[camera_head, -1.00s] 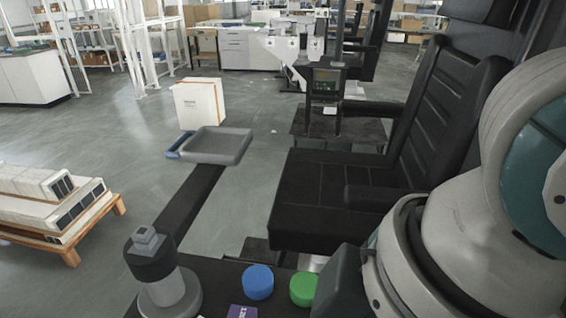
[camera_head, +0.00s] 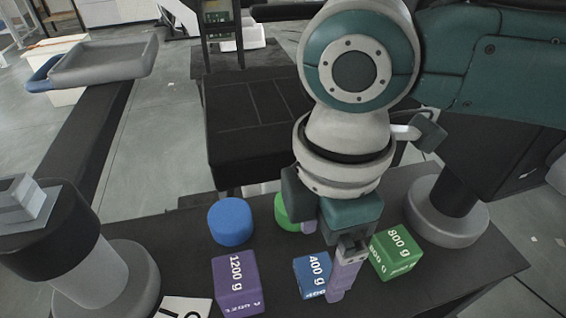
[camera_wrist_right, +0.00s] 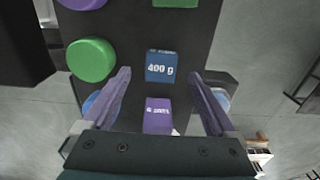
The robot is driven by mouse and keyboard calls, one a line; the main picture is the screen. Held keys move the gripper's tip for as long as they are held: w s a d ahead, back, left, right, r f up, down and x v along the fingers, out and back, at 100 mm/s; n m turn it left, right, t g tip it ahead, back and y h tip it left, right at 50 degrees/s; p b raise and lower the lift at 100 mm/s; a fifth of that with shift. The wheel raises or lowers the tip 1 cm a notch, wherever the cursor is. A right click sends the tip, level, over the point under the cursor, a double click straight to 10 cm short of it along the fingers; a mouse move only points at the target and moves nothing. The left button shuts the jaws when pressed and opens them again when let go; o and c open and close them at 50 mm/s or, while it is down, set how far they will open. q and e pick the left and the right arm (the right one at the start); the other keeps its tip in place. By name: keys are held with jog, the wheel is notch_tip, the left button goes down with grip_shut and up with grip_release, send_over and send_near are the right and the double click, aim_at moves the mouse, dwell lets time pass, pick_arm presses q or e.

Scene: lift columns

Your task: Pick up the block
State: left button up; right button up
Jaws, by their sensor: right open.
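Three cube blocks stand in a row on the dark table (camera_head: 480,262): a purple 1200 g block (camera_head: 237,287), a blue 400 g block (camera_head: 311,276) and a green 800 g block (camera_head: 394,253). My right gripper (camera_head: 322,264) points down beside the blue block, its near finger covering the block's right side. In the wrist view the right gripper (camera_wrist_right: 160,74) is open and empty. The blue block (camera_wrist_right: 160,67) and the purple block (camera_wrist_right: 157,117) appear in the gap between its fingers. The green block (camera_wrist_right: 175,3) is cut off at the top. My left gripper is not in view.
A blue cylinder (camera_head: 230,221) and a partly hidden green cylinder (camera_head: 285,212) stand behind the blocks. A purple cylinder (camera_wrist_right: 82,3) shows in the wrist view. Round-based columns stand at the left (camera_head: 105,285) and right (camera_head: 448,212). A grey tray (camera_head: 105,62) is at the upper left.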

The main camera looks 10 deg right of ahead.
aim_at(316, 271)
notch_tip(316, 271, down, 4)
jog(key=shift+s, duration=0.1)
jog(key=shift+a, duration=0.1)
grip_shut()
dwell(0.7)
jog(key=shift+r, duration=0.1)
